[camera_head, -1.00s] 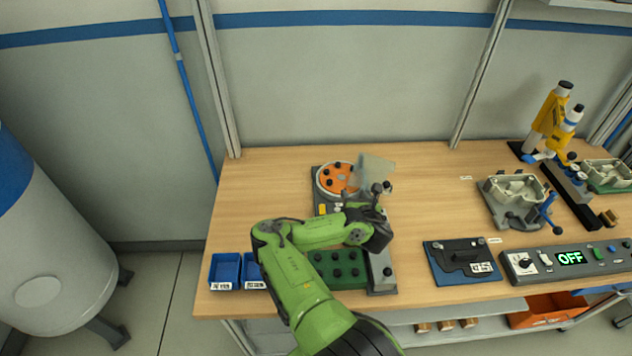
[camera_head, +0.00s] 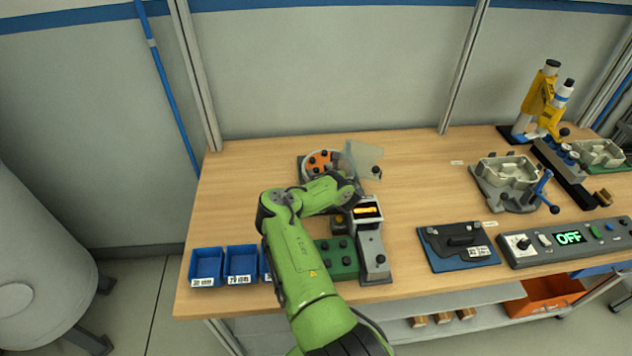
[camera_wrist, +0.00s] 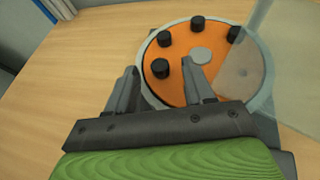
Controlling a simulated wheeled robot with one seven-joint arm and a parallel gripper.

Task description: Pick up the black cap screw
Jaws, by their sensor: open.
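Several black cap screws stand upright in an orange round plate (camera_wrist: 208,82) with a pale grey rim in the wrist view. One black cap screw (camera_wrist: 160,68) appears between my gripper's (camera_wrist: 159,73) two fingertips, in line with the gap. My gripper is open and holds nothing; whether the fingers are level with that screw's head is unclear. In the head view, the orange plate (camera_head: 314,163) lies at the back of the bench, just beyond my wrist. My arm hides the fingers and part of the plate there.
A clear panel (camera_head: 366,160) stands beside the plate, covering its right part in the wrist view. A green block (camera_head: 346,270) with black screws and a grey fixture (camera_head: 372,250) lie nearer. Blue bins (camera_head: 241,264) stand left. Bench space right of the panel is clear.

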